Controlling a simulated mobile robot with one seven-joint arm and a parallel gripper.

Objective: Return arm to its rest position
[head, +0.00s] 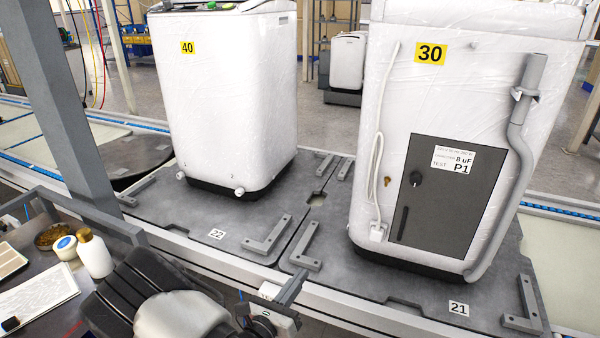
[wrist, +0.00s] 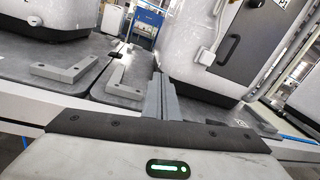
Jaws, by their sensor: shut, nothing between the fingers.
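My gripper (head: 293,284) shows at the bottom centre of the head view, in front of the conveyor's near rail. In the wrist view its grey fingers (wrist: 160,97) are together with nothing between them. They point toward the gap between two grey pallets and look clear of both washing machines. My arm's grey link shows at the bottom of the head view. The washing machine labelled 30 (head: 400,110) stands upright on the right pallet (head: 400,290), marked 21. The one labelled 40 (head: 232,100) stands on the left pallet (head: 205,240), marked 22.
A grey post (head: 65,110) rises at the left. Metal corner brackets (head: 268,236) stick up from the pallets. A grey hose (head: 520,140) hangs on machine 30.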

